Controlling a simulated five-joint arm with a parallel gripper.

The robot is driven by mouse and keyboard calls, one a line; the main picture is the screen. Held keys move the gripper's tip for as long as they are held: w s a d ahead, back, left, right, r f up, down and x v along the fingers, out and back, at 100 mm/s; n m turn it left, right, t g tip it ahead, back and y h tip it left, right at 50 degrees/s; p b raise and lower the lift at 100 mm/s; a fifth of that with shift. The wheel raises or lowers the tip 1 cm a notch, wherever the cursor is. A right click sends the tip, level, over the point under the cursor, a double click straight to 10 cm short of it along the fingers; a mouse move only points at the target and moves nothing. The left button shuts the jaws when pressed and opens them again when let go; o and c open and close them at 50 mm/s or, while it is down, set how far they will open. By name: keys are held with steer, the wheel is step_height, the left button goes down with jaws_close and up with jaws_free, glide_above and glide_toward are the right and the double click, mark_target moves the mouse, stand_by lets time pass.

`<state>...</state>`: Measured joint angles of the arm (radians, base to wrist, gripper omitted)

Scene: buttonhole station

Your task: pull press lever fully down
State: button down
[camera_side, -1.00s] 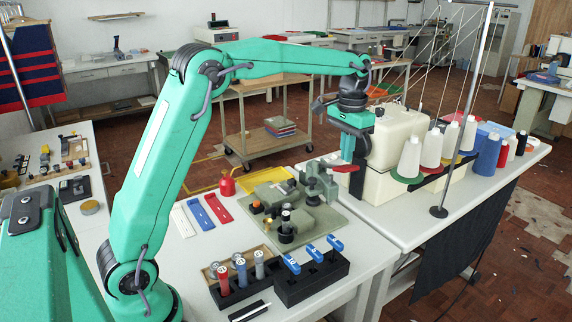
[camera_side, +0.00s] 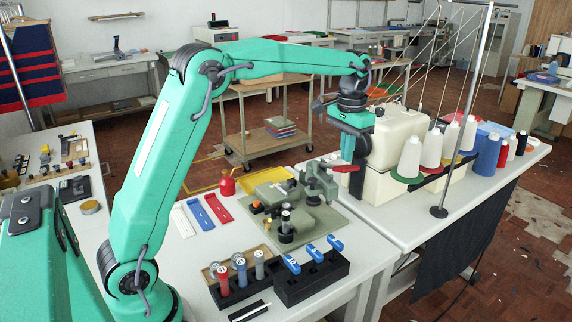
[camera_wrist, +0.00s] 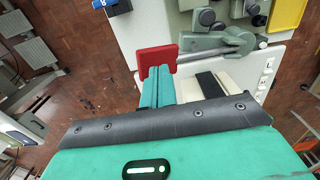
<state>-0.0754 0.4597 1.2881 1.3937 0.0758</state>
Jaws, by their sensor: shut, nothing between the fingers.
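The press (camera_side: 316,185) is a grey-green machine at the right end of a green base plate. Its lever ends in a red handle (camera_side: 345,168) that sticks out to the right, roughly level. In the wrist view the red handle (camera_wrist: 157,60) sits at the end of a grey rod (camera_wrist: 197,47). My gripper (camera_side: 357,192) points down beside the handle and is shut and empty. In the wrist view my teal fingertips (camera_wrist: 158,76) lie together at the handle's near edge. I cannot tell whether they touch it.
The white sewing machine (camera_side: 398,140) and several thread cones (camera_side: 431,148) stand close on the right. A black rack with blue-topped tools (camera_side: 312,275) is at the front.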

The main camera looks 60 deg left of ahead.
steer(key=shift+f, duration=0.2)
stand_by(0.3)
steer(key=shift+f, duration=4.7)
steer(key=shift+r, duration=6.6)
